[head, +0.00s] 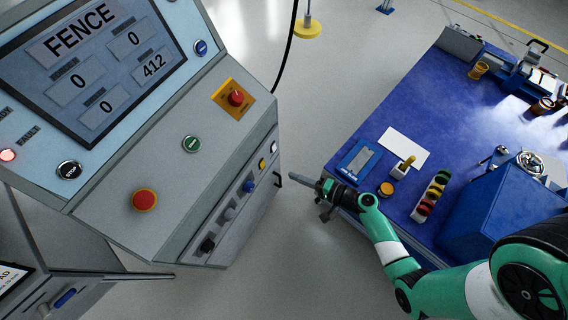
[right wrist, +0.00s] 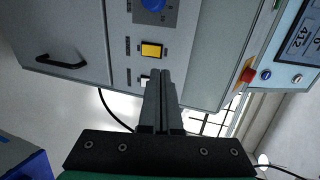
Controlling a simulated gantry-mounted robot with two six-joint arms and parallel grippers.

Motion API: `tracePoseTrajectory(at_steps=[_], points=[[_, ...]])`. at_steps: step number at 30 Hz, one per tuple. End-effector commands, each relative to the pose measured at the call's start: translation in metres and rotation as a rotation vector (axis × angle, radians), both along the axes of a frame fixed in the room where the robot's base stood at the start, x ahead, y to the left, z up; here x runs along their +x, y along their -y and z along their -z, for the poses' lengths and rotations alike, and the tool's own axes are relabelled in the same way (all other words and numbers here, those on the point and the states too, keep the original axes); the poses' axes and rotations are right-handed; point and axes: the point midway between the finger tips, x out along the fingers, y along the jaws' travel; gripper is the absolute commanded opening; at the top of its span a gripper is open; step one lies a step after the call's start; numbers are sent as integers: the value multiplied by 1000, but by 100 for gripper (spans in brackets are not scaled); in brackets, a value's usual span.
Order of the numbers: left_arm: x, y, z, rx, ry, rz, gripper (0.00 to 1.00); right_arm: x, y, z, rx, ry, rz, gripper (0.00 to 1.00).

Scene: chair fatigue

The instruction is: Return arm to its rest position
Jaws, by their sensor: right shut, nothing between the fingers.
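My right arm, green and black, comes in from the lower right in the head view. Its gripper (head: 308,184) is in the gap between the grey control console (head: 190,90) and the blue table (head: 385,135). In the right wrist view the gripper (right wrist: 160,75) has its two dark fingers together, with nothing between them. The fingertips point toward the console's side panel, by a yellow button (right wrist: 151,49); I cannot tell the distance between them. My left arm and gripper are not in view.
The console carries a screen reading FENCE, a red emergency button (head: 145,200) and a green button (head: 191,144). Grey floor is clear between.

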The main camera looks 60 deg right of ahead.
Motion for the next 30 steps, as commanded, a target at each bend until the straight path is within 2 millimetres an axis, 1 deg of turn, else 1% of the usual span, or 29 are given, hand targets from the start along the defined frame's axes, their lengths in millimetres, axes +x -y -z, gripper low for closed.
tracePoseTrajectory(at_steps=[1,3,6,25,26,28,29,30], points=[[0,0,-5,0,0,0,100,-8,2,-5,1,-2,6,0],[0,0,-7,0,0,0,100,-14,2,-8,0,-1,4,0],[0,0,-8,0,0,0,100,-19,2,-9,-1,-1,2,0],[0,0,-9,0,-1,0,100,-19,0,-10,0,0,-6,0],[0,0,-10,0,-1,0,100,-18,-4,-12,-1,0,-17,0],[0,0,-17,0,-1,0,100,-5,-10,-27,-19,20,-58,0],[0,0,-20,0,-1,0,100,4,-12,-37,-34,36,-81,0],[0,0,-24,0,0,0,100,19,-16,-54,-58,64,-117,0]])
